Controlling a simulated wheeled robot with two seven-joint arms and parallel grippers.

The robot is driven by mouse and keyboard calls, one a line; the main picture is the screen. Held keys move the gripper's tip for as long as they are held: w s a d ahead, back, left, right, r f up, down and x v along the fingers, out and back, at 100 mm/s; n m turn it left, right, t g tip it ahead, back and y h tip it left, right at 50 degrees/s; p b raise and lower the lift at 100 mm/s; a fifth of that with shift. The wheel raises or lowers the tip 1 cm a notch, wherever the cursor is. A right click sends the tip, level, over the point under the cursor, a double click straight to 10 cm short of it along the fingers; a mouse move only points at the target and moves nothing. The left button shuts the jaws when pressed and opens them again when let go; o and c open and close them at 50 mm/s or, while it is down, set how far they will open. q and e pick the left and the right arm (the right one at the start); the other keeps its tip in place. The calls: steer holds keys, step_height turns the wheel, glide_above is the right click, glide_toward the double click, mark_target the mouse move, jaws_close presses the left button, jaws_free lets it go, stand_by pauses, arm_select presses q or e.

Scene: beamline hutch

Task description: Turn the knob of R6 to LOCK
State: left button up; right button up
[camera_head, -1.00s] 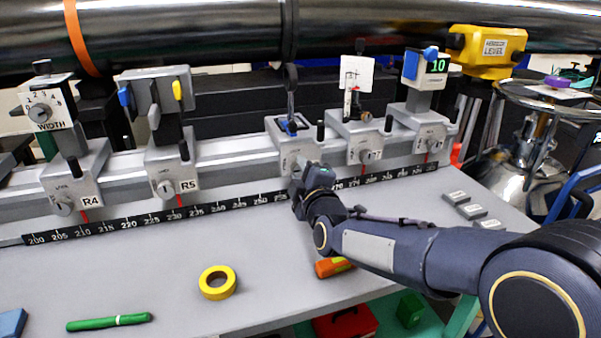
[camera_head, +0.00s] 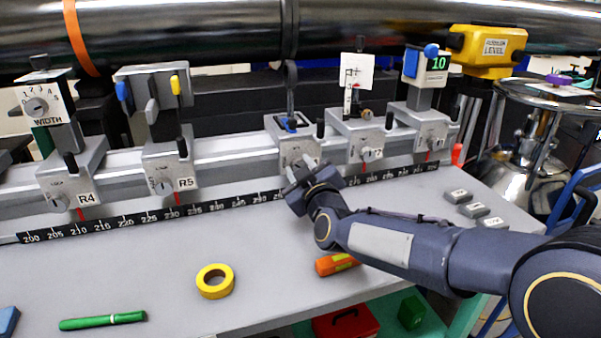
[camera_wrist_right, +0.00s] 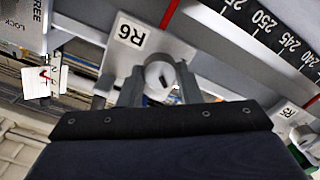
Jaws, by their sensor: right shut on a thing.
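The R6 carriage (camera_head: 287,143) sits on the rail in the middle of the head view, with a small blue part and a dark upright ring on top. Its upside-down R6 label (camera_wrist_right: 131,33) shows in the right wrist view. The round pale knob of R6 (camera_wrist_right: 158,72), with a dark mark on it, is between the fingers of my right gripper (camera_wrist_right: 160,84). The gripper is shut on this knob. In the head view my right gripper (camera_head: 301,170) is at the front face of R6 and hides its knob. My left gripper is out of view.
R5 (camera_head: 170,165) and R4 (camera_head: 73,180) stand left on the rail; two more carriages stand right. Yellow tape (camera_head: 215,281), a green pen (camera_head: 103,320) and an orange object (camera_head: 337,263) lie on the bench. A large pipe (camera_head: 200,30) runs behind the rail.

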steer(key=shift+d+f+m+b, duration=0.1)
steer(key=shift+m+b, duration=1.25)
steer(key=shift+m, duration=3.55)
steer(key=o, duration=1)
steer(key=shift+r, duration=0.2)
